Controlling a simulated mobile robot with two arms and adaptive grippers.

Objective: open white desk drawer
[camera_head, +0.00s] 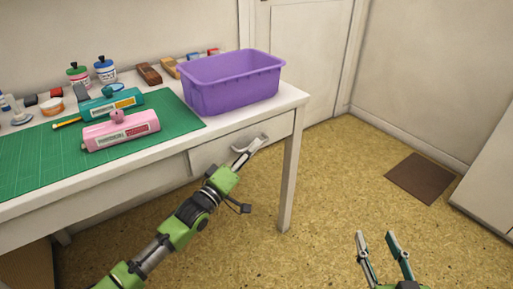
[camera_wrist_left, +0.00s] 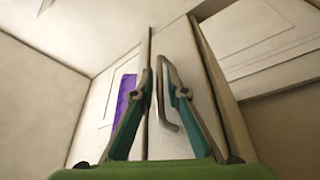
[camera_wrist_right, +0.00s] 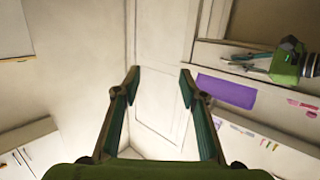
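The white desk (camera_head: 215,122) has a drawer (camera_head: 215,153) in its front, near the right end, which looks shut and flush. Its pale loop handle (camera_head: 262,141) also shows in the left wrist view (camera_wrist_left: 163,112).
A purple bin (camera_head: 235,90) stands on the desk above the drawer. A green mat (camera_head: 50,160) holds a pink stamp (camera_head: 122,130) and a teal stamp (camera_head: 110,103). The floor (camera_head: 330,190) right of the desk leg (camera_head: 290,175) is clear, apart from a flat brown mat (camera_head: 422,178).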

